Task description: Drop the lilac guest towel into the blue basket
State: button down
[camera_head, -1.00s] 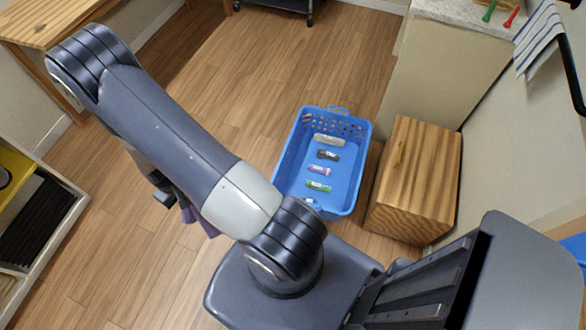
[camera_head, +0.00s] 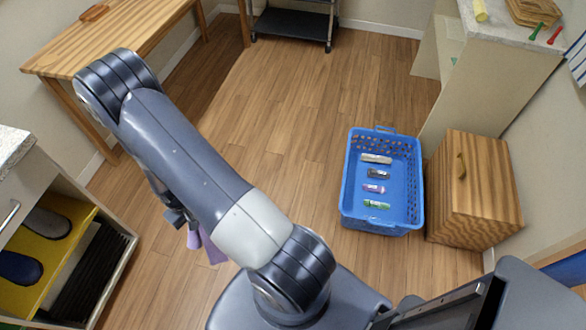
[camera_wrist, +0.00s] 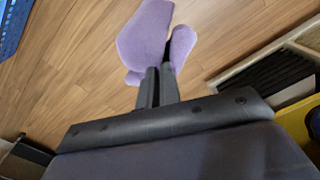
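The lilac guest towel (camera_wrist: 148,38) hangs from my gripper (camera_wrist: 158,75), whose two dark fingers are close together on it in the wrist view. In the head view the towel (camera_head: 212,247) shows partly below my arm, with my gripper (camera_head: 180,218) mostly hidden behind the arm. The blue basket (camera_head: 383,222) stands on the floor to the right of my arm, well apart from the towel. Several small labelled rolled items lie in a row inside it. A blue edge of the basket (camera_wrist: 12,25) shows at the top left of the wrist view.
A wooden cabinet (camera_head: 475,190) stands close against the basket's right side. A shelf unit with a yellow shelf (camera_head: 55,240) is at the left. A wooden table (camera_head: 110,40) and a dark cart (camera_head: 292,28) are at the back. The floor (camera_head: 280,140) between is clear.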

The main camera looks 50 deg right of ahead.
aim_at(404, 189)
jog(key=i+z, duration=0.65)
jog(key=z, duration=0.2)
jog(key=i+j+z, duration=0.15)
jog(key=i+z, duration=0.4)
jog(key=z, duration=0.3)
jog(key=i+z, duration=0.15)
jog(key=z, duration=0.3)
jog(key=i+j+z, duration=0.15)
jog(key=z, duration=0.3)
jog(key=i+j+z, duration=0.1)
jog(key=z, duration=0.35)
jog(key=i+j+z, duration=0.15)
jog(key=z, duration=0.25)
jog(key=i+j+z, duration=0.25)
jog(key=z, duration=0.2)
jog(key=i+j+z, duration=0.25)
jog(key=z, duration=0.25)
jog(key=i+j+z, duration=0.2)
jog(key=j+z, duration=0.25)
jog(key=j, duration=0.05)
